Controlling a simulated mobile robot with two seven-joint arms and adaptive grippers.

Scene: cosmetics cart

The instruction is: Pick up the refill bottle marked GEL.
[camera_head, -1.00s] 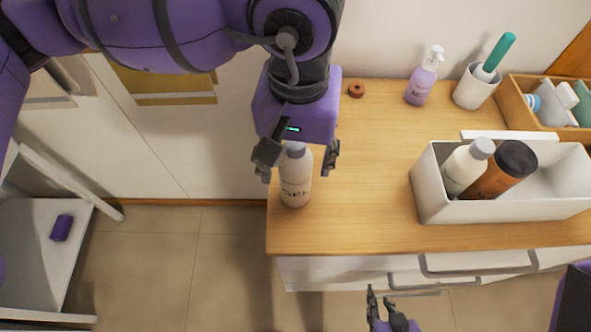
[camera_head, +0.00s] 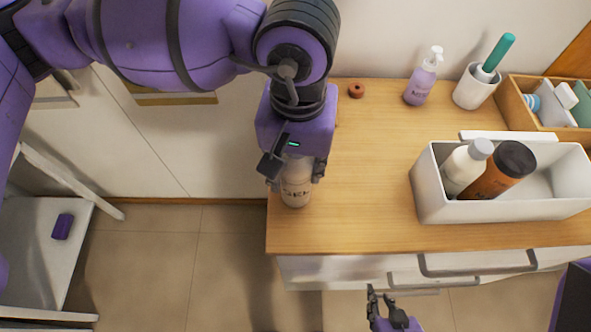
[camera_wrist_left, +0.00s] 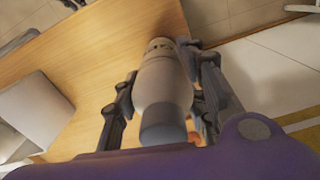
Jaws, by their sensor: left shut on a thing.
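The GEL refill bottle (camera_head: 296,190) is pale with dark lettering and stands upright at the left end of the wooden counter. My left gripper (camera_head: 294,178) has come down over it from above and is shut on its body. In the left wrist view the bottle (camera_wrist_left: 163,85) lies between the two fingers (camera_wrist_left: 163,95), its grey cap toward the camera. The gripper hides the bottle's top in the head view. My right gripper (camera_head: 381,298) is low in front of the counter, away from the bottle; its fingers are too small to judge.
A white bin (camera_head: 500,210) holds a white bottle (camera_head: 467,166) and an orange-brown bottle (camera_head: 503,170). Behind are a lilac pump bottle (camera_head: 420,82), a white cup (camera_head: 474,90) with a green-handled brush, a wooden box (camera_head: 518,112) and a small brown ring (camera_head: 356,90). The counter's middle is clear.

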